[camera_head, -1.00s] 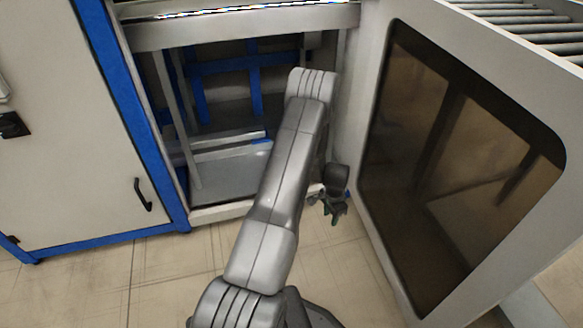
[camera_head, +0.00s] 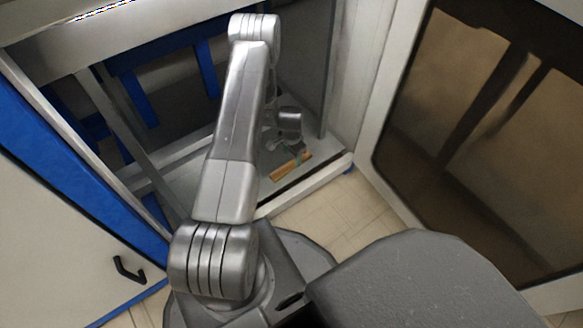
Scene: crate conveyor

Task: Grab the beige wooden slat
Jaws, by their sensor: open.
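The beige wooden slat (camera_head: 291,167) lies on the grey floor inside the open cabinet, near its front sill. My gripper (camera_head: 280,150) hangs from the arm just above and behind the slat, to its upper left in the picture. The gripper is open and small in view, partly hidden by the wrist and arm. I cannot tell whether a finger touches the slat. My arm hides the floor to the left of the gripper.
The cabinet's front sill (camera_head: 310,184) runs just before the slat. An open door with a dark window (camera_head: 480,120) stands at right. A white panel with a black handle (camera_head: 129,268) is at left. Grey posts and blue bars fill the cabinet's left side.

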